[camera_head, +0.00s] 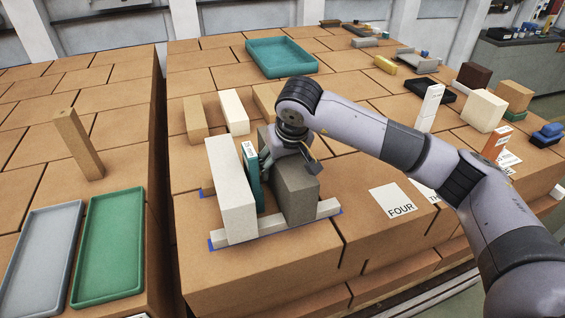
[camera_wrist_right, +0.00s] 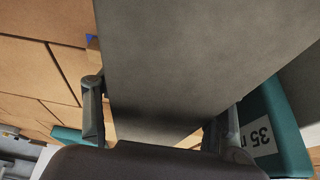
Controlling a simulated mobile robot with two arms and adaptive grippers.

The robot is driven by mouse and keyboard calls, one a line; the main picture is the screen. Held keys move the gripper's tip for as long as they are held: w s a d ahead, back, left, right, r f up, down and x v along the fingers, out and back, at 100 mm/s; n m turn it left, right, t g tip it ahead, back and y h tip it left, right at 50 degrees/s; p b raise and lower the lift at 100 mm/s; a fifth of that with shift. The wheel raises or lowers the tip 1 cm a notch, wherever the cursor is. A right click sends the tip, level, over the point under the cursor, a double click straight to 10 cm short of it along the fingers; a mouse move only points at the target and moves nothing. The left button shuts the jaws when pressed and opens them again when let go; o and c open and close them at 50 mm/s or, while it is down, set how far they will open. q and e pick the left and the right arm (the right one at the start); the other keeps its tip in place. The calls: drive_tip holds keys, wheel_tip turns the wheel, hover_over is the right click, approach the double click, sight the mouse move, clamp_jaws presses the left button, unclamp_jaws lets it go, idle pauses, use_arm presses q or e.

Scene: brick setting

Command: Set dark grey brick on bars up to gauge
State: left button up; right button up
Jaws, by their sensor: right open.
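The dark grey brick (camera_head: 297,192) stands upright on the light grey bars (camera_head: 272,228), at their right part. A white brick (camera_head: 229,190) stands on the bars to its left. The teal gauge (camera_head: 252,172) stands between the two bricks; its "35" label shows in the wrist view (camera_wrist_right: 265,135). I cannot tell whether the gauge touches the dark brick. My right gripper (camera_head: 288,158) is open at the top of the dark brick. In the wrist view its fingers (camera_wrist_right: 155,122) lie either side of the brick (camera_wrist_right: 190,60), one on the gauge side. My left gripper is not in view.
Blue marks (camera_head: 219,243) lie at the bar ends. A beige brick (camera_head: 195,119) and another white brick (camera_head: 234,111) stand behind. A teal tray (camera_head: 282,70) lies farther back. A card marked FOUR (camera_head: 391,202) lies right, under my right arm.

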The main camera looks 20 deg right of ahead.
drive_tip(key=shift+r, duration=0.6)
drive_tip(key=b+v, duration=0.3)
drive_tip(key=v, duration=0.7)
drive_tip(key=shift+s+f, duration=0.1)
drive_tip(key=shift+s, duration=0.05)
drive_tip(key=shift+v, duration=0.85)
drive_tip(key=shift+f, duration=0.1)
